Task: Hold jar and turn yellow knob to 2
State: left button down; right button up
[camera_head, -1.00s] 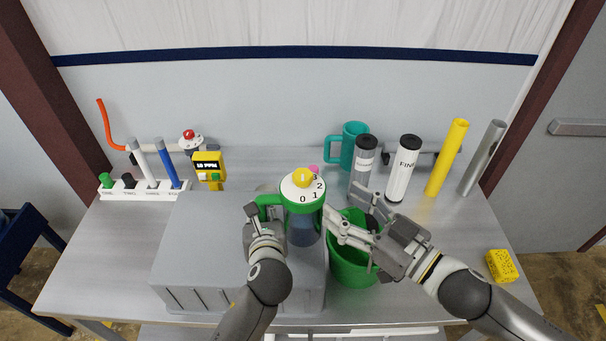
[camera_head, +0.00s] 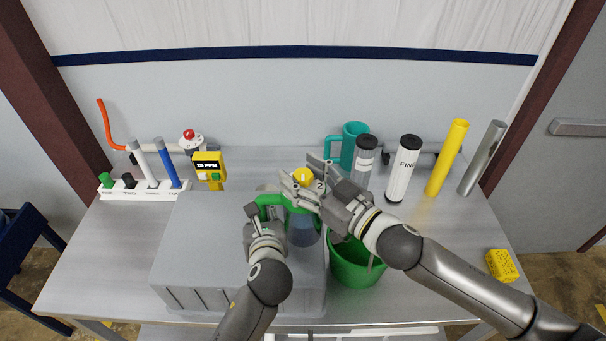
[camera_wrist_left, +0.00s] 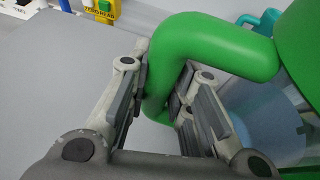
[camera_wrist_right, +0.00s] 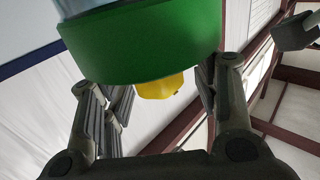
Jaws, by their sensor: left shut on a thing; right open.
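The jar (camera_head: 303,232) has a clear bluish body and a green lid with a green handle (camera_head: 268,201). It stands upright at the right part of the grey box top. My left gripper (camera_head: 258,212) is shut on the handle; the left wrist view shows its fingers (camera_wrist_left: 162,95) on both sides of it. In the right wrist view the yellow knob (camera_wrist_right: 160,86) lies between the open fingers (camera_wrist_right: 160,95); contact cannot be told.
A green bucket (camera_head: 356,266) stands right of the jar under my right arm. A teal mug (camera_head: 352,140), labelled cylinders (camera_head: 404,170) and a yellow tube (camera_head: 446,158) stand behind. A yellow meter (camera_head: 209,168) and a marker rack (camera_head: 140,190) are at left.

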jog(key=c, duration=1.1)
jog(key=shift+o, duration=0.2)
jog(key=shift+a, duration=0.1)
